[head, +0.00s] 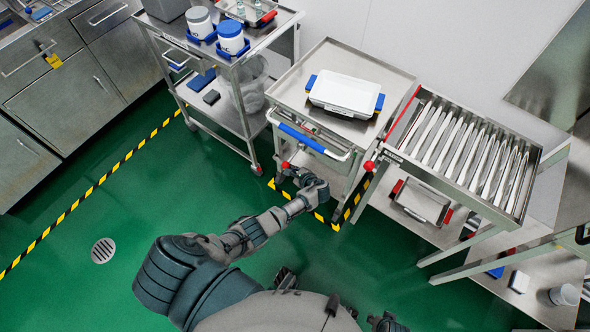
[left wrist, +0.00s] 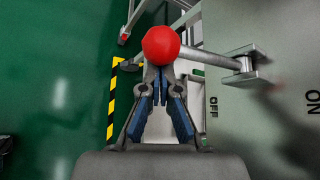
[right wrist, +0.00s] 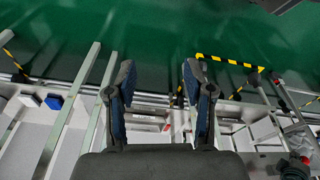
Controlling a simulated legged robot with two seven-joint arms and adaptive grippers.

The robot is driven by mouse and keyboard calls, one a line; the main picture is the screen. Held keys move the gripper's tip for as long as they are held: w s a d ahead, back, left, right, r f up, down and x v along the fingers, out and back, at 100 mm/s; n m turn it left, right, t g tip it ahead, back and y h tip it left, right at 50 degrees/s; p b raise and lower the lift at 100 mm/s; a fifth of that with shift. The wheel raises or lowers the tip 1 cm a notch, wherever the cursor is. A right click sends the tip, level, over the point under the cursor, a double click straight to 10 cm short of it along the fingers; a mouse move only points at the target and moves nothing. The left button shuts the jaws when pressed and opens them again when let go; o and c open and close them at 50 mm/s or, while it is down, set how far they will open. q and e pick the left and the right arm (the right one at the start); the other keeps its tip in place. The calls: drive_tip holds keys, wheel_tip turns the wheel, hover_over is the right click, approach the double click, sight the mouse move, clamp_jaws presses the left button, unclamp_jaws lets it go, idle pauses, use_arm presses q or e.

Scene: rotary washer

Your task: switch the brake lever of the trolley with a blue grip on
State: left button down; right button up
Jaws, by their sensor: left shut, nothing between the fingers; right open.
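The trolley (head: 286,92) with the blue grip (head: 301,138) stands at centre in the head view. Its brake lever has a red ball knob (head: 285,165), which also shows in the left wrist view (left wrist: 161,45). There the lever's metal rod (left wrist: 212,60) runs from the ball right to a bracket on the panel (left wrist: 225,125). The panel is marked OFF near the lever and ON further right. My left gripper (left wrist: 160,78) is shut and empty, its tips right at the ball, seemingly behind or against it; contact is unclear. My right gripper (right wrist: 158,80) is open and empty.
A white tray (head: 346,94) lies on the trolley. Green floor (head: 130,200) is open at left.

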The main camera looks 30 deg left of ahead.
use_arm(q)
wheel_tip(320, 180, up, 6)
drive_tip(key=m+g+p, duration=0.2)
drive_tip(key=g+p, duration=0.1)
drive_tip(key=p, duration=0.2)
drive_tip(key=shift+w+r+m+g, duration=0.25)
drive_tip(key=shift+m+g, duration=0.15)
use_arm(e)
drive_tip(key=s+f, duration=0.5)
drive_tip(key=f, duration=0.8)
drive_tip(key=shift+s+d+f+g, duration=0.2)
drive_tip(key=shift+d+g, duration=0.1)
drive_tip(key=shift+d, duration=0.05)
